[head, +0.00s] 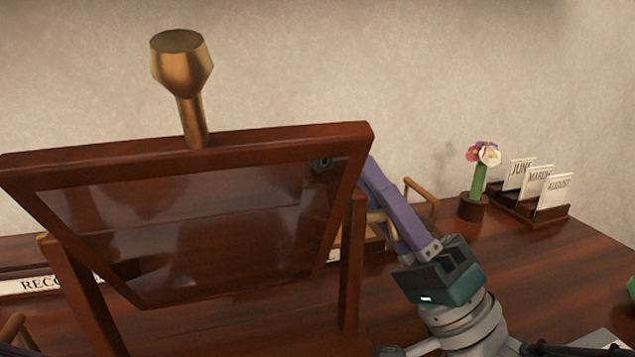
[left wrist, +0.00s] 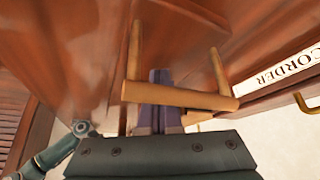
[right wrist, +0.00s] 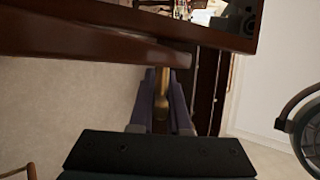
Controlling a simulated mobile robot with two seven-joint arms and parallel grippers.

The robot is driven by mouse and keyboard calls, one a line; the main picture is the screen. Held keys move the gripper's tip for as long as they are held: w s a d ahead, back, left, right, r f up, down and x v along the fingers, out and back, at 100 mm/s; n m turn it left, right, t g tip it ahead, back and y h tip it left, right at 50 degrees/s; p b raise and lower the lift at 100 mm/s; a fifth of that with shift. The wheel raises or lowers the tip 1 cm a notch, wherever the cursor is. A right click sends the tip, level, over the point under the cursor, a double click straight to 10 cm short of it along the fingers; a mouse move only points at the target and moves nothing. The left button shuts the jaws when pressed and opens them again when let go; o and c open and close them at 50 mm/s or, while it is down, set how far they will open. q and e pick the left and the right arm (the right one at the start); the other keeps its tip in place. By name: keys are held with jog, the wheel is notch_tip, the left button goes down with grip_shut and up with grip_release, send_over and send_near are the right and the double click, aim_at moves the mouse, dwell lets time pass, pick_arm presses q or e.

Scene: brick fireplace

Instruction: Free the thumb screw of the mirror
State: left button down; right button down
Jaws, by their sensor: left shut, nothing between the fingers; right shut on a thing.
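The mirror (head: 100,163) has a reddish-brown wooden frame, tilted between two posts. A large brass knob (head: 182,70) stands on its top edge. My right gripper reaches up behind the mirror's right side in the head view, its fingertips hidden there. In the right wrist view my right gripper (right wrist: 160,95) is shut on a slim brass piece (right wrist: 161,105) beside dark wood; it appears to be the thumb screw. My left gripper (left wrist: 162,95) is shut and empty, its fingers partly behind a light wooden bar (left wrist: 180,95). It cannot be made out in the head view.
A flower in a small pot (head: 473,207) and a card rack (head: 535,211) stand at the back right of the desk. A label strip (head: 40,283) shows behind the mirror at left.

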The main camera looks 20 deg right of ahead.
jog(key=c, duration=0.9)
grip_release()
notch_tip(320, 180, up, 10)
jog(key=shift+a+r, duration=0.1)
jog(key=shift+o, duration=0.3)
